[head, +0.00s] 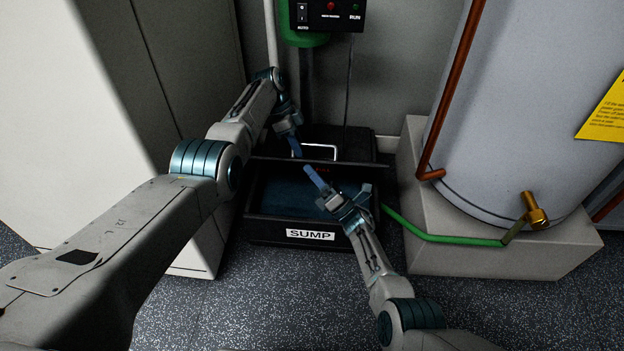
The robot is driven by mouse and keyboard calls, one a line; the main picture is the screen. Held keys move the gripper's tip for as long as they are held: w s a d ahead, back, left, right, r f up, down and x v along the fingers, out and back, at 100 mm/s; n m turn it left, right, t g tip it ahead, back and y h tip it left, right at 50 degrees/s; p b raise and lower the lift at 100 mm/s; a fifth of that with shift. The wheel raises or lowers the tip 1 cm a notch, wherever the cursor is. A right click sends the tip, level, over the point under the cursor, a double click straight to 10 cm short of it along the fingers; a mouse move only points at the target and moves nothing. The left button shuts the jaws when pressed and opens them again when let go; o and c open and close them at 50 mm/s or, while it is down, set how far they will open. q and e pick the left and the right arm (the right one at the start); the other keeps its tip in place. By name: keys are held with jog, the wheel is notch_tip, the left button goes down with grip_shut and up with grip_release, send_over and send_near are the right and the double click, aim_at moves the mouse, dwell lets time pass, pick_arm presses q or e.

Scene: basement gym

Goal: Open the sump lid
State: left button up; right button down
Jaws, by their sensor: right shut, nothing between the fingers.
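The black sump box (262,230) stands on the floor at the centre, with a white SUMP label (310,235) on its front. Its top shows open, with a dark blue interior. The black lid (352,143) is at the back of the box with a silver bar handle (322,146); its exact tilt is hard to tell. My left gripper (297,150) points down beside the left end of the handle; its finger gap does not show clearly. My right gripper (311,174) is shut and empty over the opening, its tip just in front of the lid.
A grey tank (520,110) on a concrete plinth (500,263) stands close on the right, with a green hose (440,239) and brass valve (535,215). A switch box (328,14) hangs behind. A pale cabinet (190,255) borders the left. Speckled floor (270,305) in front is clear.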

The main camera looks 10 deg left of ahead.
pick_arm(q)
jog(key=shift+s+d+f, duration=0.1)
jog(key=shift+s+f, duration=0.05)
jog(key=shift+s, duration=0.05)
